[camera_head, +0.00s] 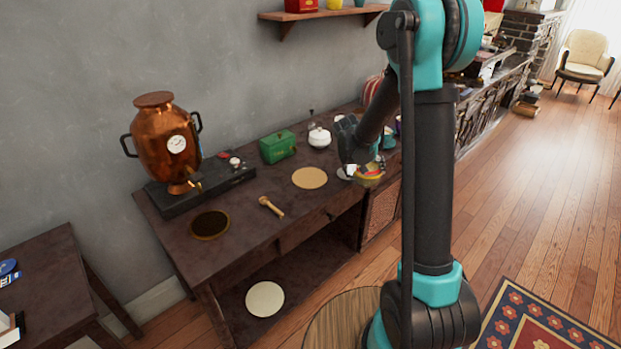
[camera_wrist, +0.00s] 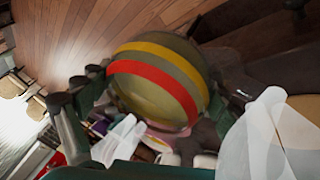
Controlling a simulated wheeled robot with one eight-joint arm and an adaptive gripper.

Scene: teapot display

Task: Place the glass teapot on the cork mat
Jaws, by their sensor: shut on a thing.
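My gripper (camera_head: 358,169) is at the table's front edge, to the right of a flat round tan mat (camera_head: 310,178), which looks like the cork mat and is bare. My gripper is shut on a round olive thing with red and yellow bands (camera_wrist: 150,85), which fills the middle of the wrist view. Part of it also shows in the head view (camera_head: 370,172), where my gripper hides the rest. I cannot tell whether it is the glass teapot, and no clear glass teapot shows elsewhere. A white lidded pot (camera_head: 319,137) stands behind the tan mat.
A copper urn (camera_head: 166,140) stands on a black base at the left. A green box (camera_head: 278,147) is behind the tan mat. A wooden scoop-like thing (camera_head: 271,207) and a dark round mat (camera_head: 210,225) lie left of it. A pale disc (camera_head: 265,299) is on the lower shelf.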

